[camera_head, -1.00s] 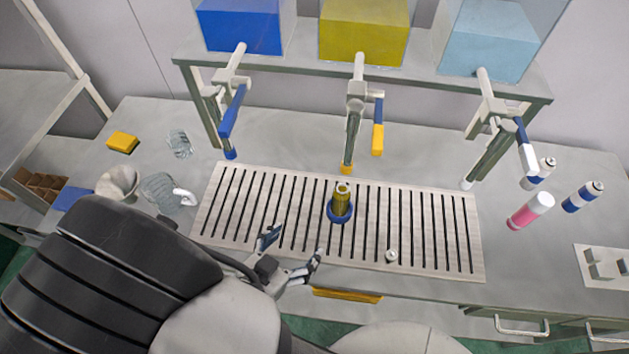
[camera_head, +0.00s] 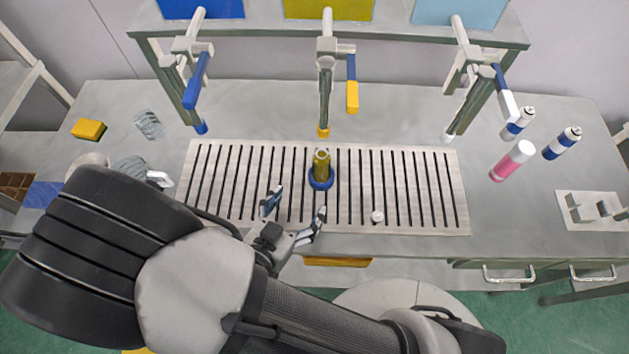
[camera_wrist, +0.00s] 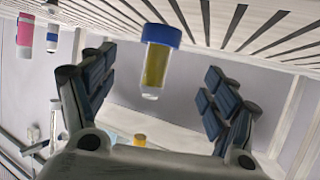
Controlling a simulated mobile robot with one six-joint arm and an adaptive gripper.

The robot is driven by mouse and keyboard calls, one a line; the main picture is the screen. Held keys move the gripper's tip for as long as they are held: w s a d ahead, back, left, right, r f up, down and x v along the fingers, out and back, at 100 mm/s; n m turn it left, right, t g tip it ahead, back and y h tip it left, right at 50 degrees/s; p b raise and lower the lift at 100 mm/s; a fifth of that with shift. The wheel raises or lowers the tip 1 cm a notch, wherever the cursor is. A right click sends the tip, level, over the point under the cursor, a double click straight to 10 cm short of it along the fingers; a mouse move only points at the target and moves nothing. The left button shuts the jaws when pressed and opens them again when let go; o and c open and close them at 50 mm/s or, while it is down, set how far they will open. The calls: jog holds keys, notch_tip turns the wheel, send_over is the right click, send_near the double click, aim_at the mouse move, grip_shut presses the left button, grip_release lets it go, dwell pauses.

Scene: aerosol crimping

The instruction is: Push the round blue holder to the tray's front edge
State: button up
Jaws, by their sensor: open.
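The round blue holder (camera_head: 320,183) sits near the middle of the slatted tray (camera_head: 430,226), with a gold can (camera_head: 321,164) upright in it. A bare strip of tray lies between the holder and the tray's front edge. My gripper (camera_head: 296,208) is open and empty over the front part of the tray, just in front and to the left of the holder, not visibly touching it. In the wrist view, which looks upside down, the blue holder (camera_wrist: 161,35) and the gold can (camera_wrist: 155,65) appear between the two spread fingers.
A small white part (camera_head: 377,216) lies on the tray right of my gripper. Three dispenser stands rise behind the tray, the middle one with a yellow handle (camera_head: 352,97) behind the can.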

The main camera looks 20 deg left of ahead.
aim_at(318, 180)
jog(key=b+x, duration=0.2)
jog(key=x, duration=1)
jog(key=shift+f, duration=0.1)
jog(key=c, duration=1.2)
